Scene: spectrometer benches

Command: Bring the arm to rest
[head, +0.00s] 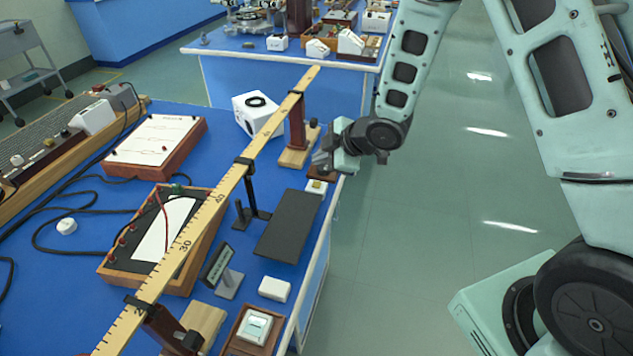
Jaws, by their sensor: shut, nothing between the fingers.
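My gripper (324,160) is at the end of my pale green arm, over the right edge of the blue bench (95,225). It points left, towards a wooden stand block, and its fingers look shut with nothing held. My arm reaches in from the upper right and bends down to the wrist. The fingertips are small and partly merge with the objects behind them, so I cannot tell whether they touch anything.
A long wooden ruler (222,190) on stands runs diagonally across the bench. A black plate (289,222), white cube (255,113) and wired wooden-framed board (163,238) are nearby. Another bench (290,72) stands behind. The floor (430,225) to the right is clear.

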